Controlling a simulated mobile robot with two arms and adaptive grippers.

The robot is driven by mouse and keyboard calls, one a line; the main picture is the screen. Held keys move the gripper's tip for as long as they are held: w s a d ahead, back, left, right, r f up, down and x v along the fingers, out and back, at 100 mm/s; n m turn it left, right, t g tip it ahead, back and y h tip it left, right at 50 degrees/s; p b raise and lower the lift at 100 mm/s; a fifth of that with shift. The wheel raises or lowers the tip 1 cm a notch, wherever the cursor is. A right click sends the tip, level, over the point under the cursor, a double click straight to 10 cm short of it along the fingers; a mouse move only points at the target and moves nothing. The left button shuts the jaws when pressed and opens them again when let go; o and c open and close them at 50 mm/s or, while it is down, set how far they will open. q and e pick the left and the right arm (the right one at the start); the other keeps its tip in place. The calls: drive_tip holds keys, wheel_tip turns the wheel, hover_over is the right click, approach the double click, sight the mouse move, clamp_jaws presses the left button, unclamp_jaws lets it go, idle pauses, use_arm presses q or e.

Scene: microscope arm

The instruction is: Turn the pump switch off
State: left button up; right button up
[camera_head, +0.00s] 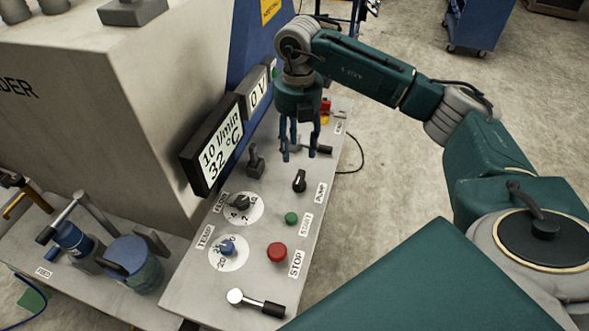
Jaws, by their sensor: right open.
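The control panel (190,285) is a grey slanted surface. A black rotary switch (300,181) sits on it beside a label that appears to read PUMP (320,193). My right gripper (299,154) hangs over the panel behind this switch, fingers pointing down. Its blue fingers are apart with nothing seen between them. The right finger is close to a black-handled lever (325,150); I cannot tell whether they touch. My left gripper is not in view.
The panel also carries a green START button (291,218), a red STOP button (277,252), a FLOW dial (240,204), a blue TEMP knob (228,247), a black joystick-like lever (255,162) and a front lever (257,303). Displays (217,150) stand along its left side.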

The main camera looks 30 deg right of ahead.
sight(297, 176)
wheel_tip(297, 176, down, 9)
drive_tip(key=p, duration=0.3)
drive_tip(key=shift+s, duration=0.15)
drive_tip(key=shift+f, duration=0.85)
clamp_jaws()
